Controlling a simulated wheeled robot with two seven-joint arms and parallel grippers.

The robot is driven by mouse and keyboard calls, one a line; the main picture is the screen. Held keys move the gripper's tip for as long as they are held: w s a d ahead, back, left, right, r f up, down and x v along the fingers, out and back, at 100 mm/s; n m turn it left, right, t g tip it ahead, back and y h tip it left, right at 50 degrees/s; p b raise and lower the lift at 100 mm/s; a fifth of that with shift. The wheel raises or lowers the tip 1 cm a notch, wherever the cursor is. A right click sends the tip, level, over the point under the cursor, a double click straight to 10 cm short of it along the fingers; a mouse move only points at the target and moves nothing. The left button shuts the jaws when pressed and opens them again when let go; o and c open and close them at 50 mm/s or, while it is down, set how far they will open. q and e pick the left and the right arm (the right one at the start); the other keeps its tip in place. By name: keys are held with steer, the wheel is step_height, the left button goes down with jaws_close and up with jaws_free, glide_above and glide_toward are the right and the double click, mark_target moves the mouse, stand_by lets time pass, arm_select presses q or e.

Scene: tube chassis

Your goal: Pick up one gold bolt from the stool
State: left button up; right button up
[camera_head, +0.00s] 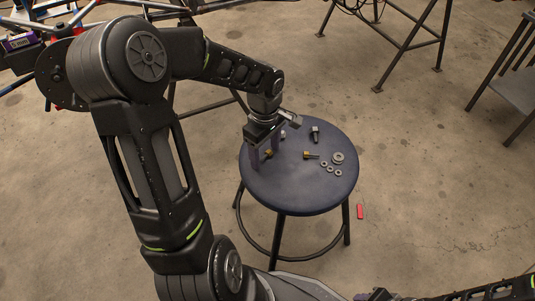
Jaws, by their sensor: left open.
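The round dark blue stool (290,190) stands at the centre of the head view. A gold bolt (311,155) lies on its seat, right of my left gripper. Another gold-coloured bolt (268,154) shows close to the fingers of my left gripper (264,154), partly hidden. The left gripper points down over the left part of the seat, its fingers apart. Whether the near bolt is between the fingers or beside them, I cannot tell. At the bottom right edge, part of my right arm shows, with what looks like its gripper end (377,294) cut off by the frame.
A grey bolt (314,134) stands at the back of the seat. Several washers or nuts (337,158) lie on its right side. A small red object (360,211) lies on the concrete floor. The tube chassis (75,15) is behind at the upper left; a metal table (515,85) is at right.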

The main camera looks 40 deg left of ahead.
mark_target(265, 155)
arm_select(q)
steer(key=shift+c, duration=0.6)
steer(key=c, duration=1.3)
steer(key=shift+r, duration=0.15)
step_height(265, 155, up, 10)
steer(key=p, duration=0.3)
